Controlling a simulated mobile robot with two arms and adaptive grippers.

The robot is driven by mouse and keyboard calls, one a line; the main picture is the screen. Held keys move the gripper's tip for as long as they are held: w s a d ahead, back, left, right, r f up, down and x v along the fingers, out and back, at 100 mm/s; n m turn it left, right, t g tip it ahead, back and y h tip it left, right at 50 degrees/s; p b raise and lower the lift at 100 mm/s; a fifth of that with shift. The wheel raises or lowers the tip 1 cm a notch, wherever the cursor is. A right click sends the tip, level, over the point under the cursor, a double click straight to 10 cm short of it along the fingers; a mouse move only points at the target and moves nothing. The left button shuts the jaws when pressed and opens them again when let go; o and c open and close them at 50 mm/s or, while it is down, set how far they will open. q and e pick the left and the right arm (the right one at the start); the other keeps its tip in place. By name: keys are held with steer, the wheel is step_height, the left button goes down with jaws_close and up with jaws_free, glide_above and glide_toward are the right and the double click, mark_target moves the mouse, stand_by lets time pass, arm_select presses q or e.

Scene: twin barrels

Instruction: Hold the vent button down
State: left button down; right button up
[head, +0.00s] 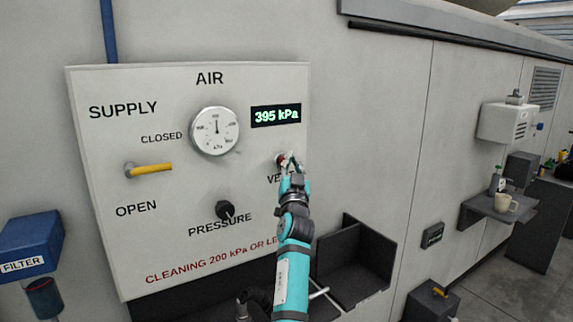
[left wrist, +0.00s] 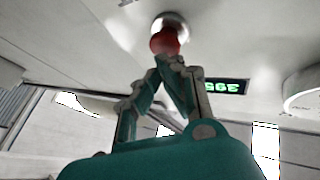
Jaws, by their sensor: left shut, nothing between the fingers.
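The vent button (left wrist: 166,36) is red with a pale metal collar. In the head view the button (head: 280,160) sits on the right of the white AIR panel (head: 90,240), partly hidden by my left gripper. My left gripper (head: 288,163) is shut and empty. In the left wrist view its fingertips (left wrist: 168,62) meet in a point at the red button and seem to touch it; I cannot tell how far it is pressed. The display (head: 276,115) above reads 395 kPa. My right gripper is not in view.
The panel also holds a round gauge (head: 214,130), a yellow supply lever (head: 153,168) lying level by its pivot, and a black pressure knob (head: 225,210). A dark open bin (head: 355,262) stands below right.

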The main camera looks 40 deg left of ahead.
arm_select(q)
steer(key=shift+w+a, duration=0.2)
steer(key=shift+a, duration=0.35)
stand_by(0.5)
stand_by(0.8)
steer(key=shift+d, duration=0.15)
steer(key=shift+s+d+b, duration=0.3)
steer(key=shift+s+d, duration=0.05)
steer(key=shift+d, duration=0.4)
steer(key=shift+s+d+b, duration=0.15)
steer(key=shift+s+d, duration=0.15)
steer(key=shift+d, duration=0.45)
steer(key=shift+s+d+b, duration=0.1)
steer(key=shift+s+d, duration=0.25)
steer(key=shift+d, duration=0.45)
steer(key=shift+s+d+b, duration=0.15)
steer(key=shift+s+d, duration=0.15)
steer(key=shift+d, duration=0.45)
steer(key=shift+f, duration=0.1)
